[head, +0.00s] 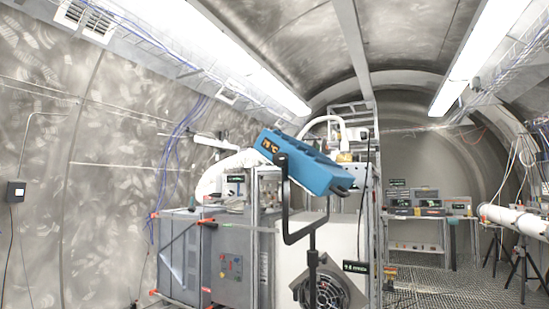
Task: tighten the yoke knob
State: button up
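A blue box-shaped device (318,172) with an orange temperature display on its left end sits tilted in a black U-shaped yoke (285,215), its right end lower than its left. The yoke stands on a black post (313,270). A small dark yoke knob (282,160) seems to show at the top of the yoke's left arm, against the blue side; it is too small to tell how tight it is. The yoke's other arm is mostly hidden behind the device. I cannot make out my gripper in the head view.
Grey cabinets (182,252) and a white unit with a round fan (323,290) stand close behind the yoke. White curved pipes or links (222,172) show behind it at left. Benches with instruments (425,212) and a white pipe on tripods (512,218) stand at right. Open grating floor (440,290) lies between.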

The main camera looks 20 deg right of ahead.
aim_at(279, 159)
jog(key=u, duration=1.8)
jog(key=i, duration=1.25)
jog(key=z, duration=1.25)
